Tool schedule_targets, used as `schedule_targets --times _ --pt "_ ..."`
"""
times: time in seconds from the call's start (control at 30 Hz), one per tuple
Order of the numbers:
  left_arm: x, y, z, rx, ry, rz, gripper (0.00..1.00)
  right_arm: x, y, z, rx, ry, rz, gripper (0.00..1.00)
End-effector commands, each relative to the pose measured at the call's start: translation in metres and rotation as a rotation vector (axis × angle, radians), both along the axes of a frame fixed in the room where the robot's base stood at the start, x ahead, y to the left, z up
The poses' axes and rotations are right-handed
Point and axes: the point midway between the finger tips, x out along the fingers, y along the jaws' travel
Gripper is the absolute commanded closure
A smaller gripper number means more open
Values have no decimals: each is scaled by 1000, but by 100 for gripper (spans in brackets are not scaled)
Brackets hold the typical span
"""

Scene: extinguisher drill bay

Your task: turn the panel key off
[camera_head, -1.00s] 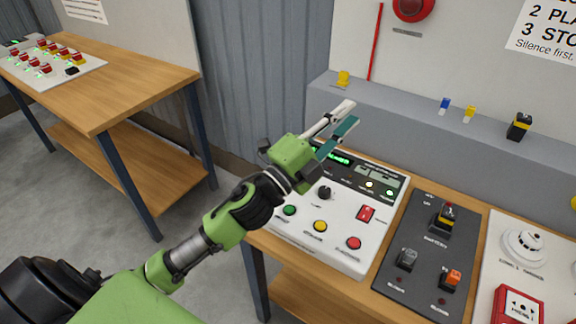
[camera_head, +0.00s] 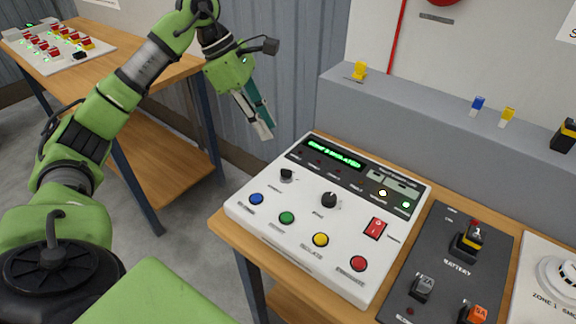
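The white control panel (camera_head: 330,215) lies on the wooden bench with a lit green display. My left gripper (camera_head: 267,130) hangs fingers down, left of and above the panel's back left corner, touching nothing. One finger is pale and one teal; they nearly overlap, so their gap is unclear. My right gripper is not in view.
The panel also has coloured buttons and a red switch (camera_head: 375,228). A dark battery board (camera_head: 440,250) with several switches sits to its right, then a detector board (camera_head: 545,280). A grey ledge (camera_head: 420,120) with small tags runs behind. Another wooden table (camera_head: 120,75) stands left.

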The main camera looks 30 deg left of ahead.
Motion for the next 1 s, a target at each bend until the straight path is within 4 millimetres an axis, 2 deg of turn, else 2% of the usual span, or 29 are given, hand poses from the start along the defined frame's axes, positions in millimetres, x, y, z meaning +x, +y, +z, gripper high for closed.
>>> schedule_targets --times 0.07,0.17,0.27,0.7,0.83,1.0 --pt "-4 10 0 27 12 6 79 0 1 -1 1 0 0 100" --pt "-4 9 -7 33 18 5 79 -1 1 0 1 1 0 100" --pt "-2 4 -20 32 22 4 79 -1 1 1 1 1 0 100" --pt "12 -29 -102 27 19 3 79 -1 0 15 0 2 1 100" --pt "16 -34 -117 28 18 3 79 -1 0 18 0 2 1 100" --pt "18 -37 -126 28 16 4 79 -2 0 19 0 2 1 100"
